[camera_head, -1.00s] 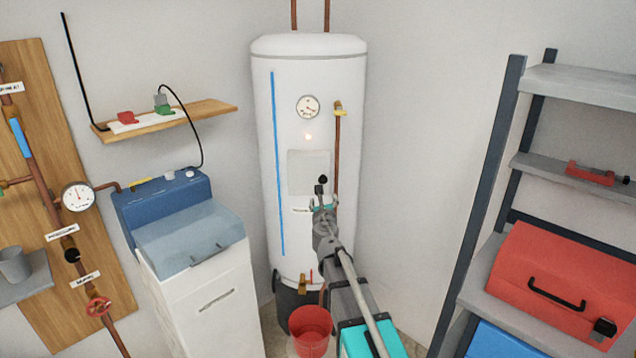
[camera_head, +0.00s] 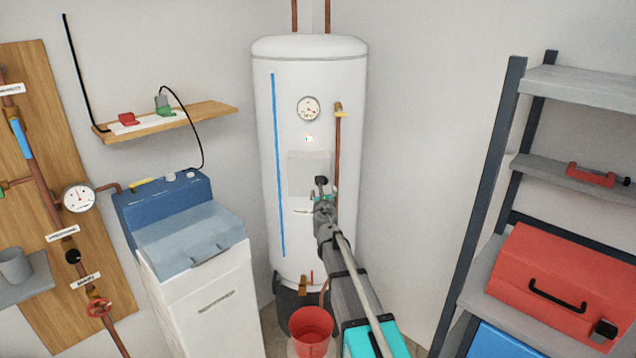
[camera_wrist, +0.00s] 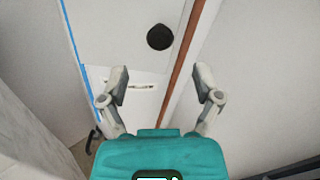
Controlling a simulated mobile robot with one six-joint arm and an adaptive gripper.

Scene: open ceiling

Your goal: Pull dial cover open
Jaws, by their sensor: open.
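The dial cover (camera_head: 307,168) is a pale square panel on the front of the white water tank (camera_head: 345,80). It looks shut, lying flat against the tank. A dark round knob (camera_head: 321,181) sits at its lower right, and the wrist view shows this knob (camera_wrist: 160,37) too. My gripper (camera_head: 324,197) is just below the knob in the head view, in front of the tank. In the wrist view, my gripper (camera_wrist: 160,78) is open, with nothing between its fingers. The knob lies beyond the fingertips, apart from them. The arm hides part of the tank's lower front.
A copper pipe (camera_head: 337,140) runs down just right of the panel. A blue strip (camera_head: 277,160) runs down the left. A red bucket (camera_head: 311,330) stands below, the washing machine (camera_head: 200,300) at left and a shelf rack (camera_head: 490,180) at right.

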